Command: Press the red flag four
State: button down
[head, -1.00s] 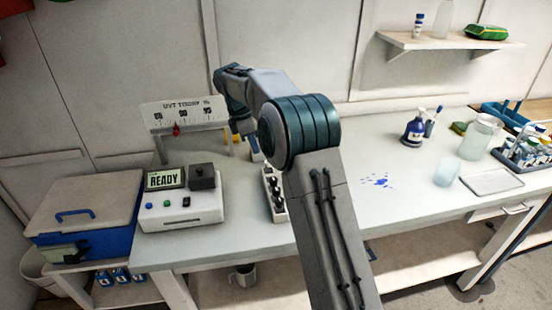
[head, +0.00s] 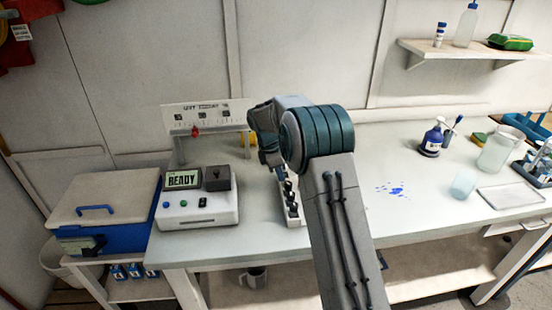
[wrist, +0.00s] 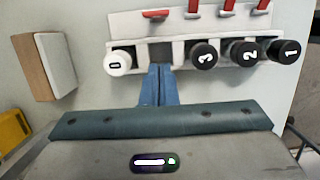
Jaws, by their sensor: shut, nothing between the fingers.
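The rack (wrist: 225,57) at the top of the wrist view holds a white cap marked 0 (wrist: 119,61) and black caps marked 3 (wrist: 204,55), 2 (wrist: 243,53) and 1 (wrist: 283,50). Behind it is a row of red flags. The leftmost red flag (wrist: 155,15) lies flatter than the others, such as the upright one above cap 3 (wrist: 193,9). No number 4 is readable. My gripper (wrist: 160,68) is shut and empty, its blue fingers at the gap between caps 0 and 3. In the head view the rack (head: 293,217) is partly behind my arm, and the fingers are hidden.
A white device reading READY (head: 196,207) stands left of the rack, with a blue cooler (head: 126,232) further left. A scale board with a red pointer (head: 195,131) stands behind. Bottles and a beaker (head: 464,183) are at right. The bench is clear around a blue stain (head: 396,190).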

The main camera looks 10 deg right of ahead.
jog(key=d+p, duration=0.1)
jog(key=d, duration=0.2)
jog(key=shift+d+r, duration=0.1)
jog(key=shift+d, duration=0.4)
jog(key=shift+d, duration=0.15)
